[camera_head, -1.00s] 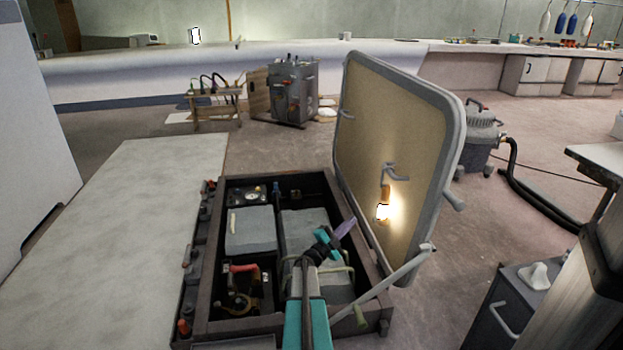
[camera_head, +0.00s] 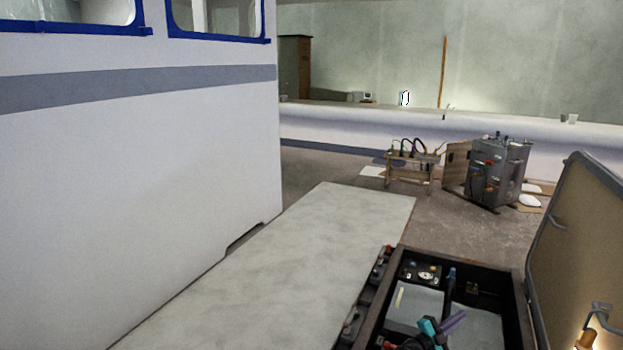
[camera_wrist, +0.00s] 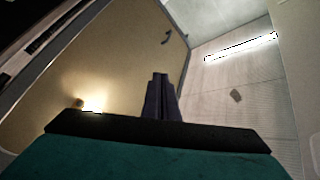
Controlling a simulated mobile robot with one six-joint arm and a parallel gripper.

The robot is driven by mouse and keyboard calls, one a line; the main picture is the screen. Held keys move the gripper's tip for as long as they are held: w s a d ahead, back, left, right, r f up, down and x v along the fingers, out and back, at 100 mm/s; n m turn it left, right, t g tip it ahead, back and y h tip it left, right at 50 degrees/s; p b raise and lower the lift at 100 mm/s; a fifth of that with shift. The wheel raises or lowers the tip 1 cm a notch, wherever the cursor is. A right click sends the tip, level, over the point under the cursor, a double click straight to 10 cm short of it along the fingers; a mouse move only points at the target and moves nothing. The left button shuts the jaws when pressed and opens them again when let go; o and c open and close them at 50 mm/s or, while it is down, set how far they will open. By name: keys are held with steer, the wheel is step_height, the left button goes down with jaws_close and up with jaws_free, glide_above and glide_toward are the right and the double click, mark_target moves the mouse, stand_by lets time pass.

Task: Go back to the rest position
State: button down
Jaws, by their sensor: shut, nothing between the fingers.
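My gripper (camera_head: 455,320) shows at the bottom of the head view, a purple pair of fingers on a teal wrist. In the wrist view its dark fingers (camera_wrist: 160,98) lie together with nothing between them. It appears over the open dark locker box (camera_head: 509,290); its height above the box is hard to judge. The open lid (camera_head: 580,245) stands to the right of the gripper in the head view. The lid's tan inner face (camera_wrist: 110,60) also fills much of the wrist view. Most of my arm is below the frame.
A pale flat panel (camera_head: 270,260) lies left of the box, beside a tall white cabin wall (camera_head: 130,180). A lit lamp (camera_head: 588,340) is on the lid. A small wooden stand (camera_head: 410,168) and a grey metal cabinet (camera_head: 497,170) stand on open floor behind.

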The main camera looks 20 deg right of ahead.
steer(key=w+a+r+n+t+y+p, duration=0.1)
steer(key=w+a+n+t+y+p, duration=0.25)
steer(key=w+a, duration=0.4)
steer(key=w+a+r+n+t+y+p, duration=0.15)
steer(key=w+a+n+t+p, duration=0.3)
steer(key=a, duration=0.65)
steer(key=w+a+n+t+y+p, duration=0.3)
steer(key=w+a, duration=0.3)
steer(key=a, duration=0.3)
steer(key=a+f+n+y+p, duration=0.2)
steer(key=a+n+y+p, duration=0.2)
steer(key=a, duration=0.8)
steer(key=a+f+n+y+p, duration=0.2)
steer(key=a+n+y+p, duration=0.25)
steer(key=a, duration=0.65)
steer(key=s+a+f+n+g+y+p, duration=0.2)
steer(key=s+a+n+g, duration=0.15)
steer(key=s+a, duration=0.45)
steer(key=s+a+f+n+g+y+p, duration=0.2)
steer(key=s+a+f+g+y, duration=0.15)
steer(key=s+a, duration=0.45)
steer(key=s+d+r+n+g+h, duration=0.1)
steer(key=s+g, duration=0.4)
steer(key=s, duration=0.7)
steer(key=s+d+r+n+g, duration=0.1)
steer(key=s+g, duration=0.4)
steer(key=s, duration=0.7)
steer(key=shift+s+r+n+h, duration=0.3)
steer(key=shift+r+n+h, duration=0.1)
steer(key=shift+r+n, duration=0.25)
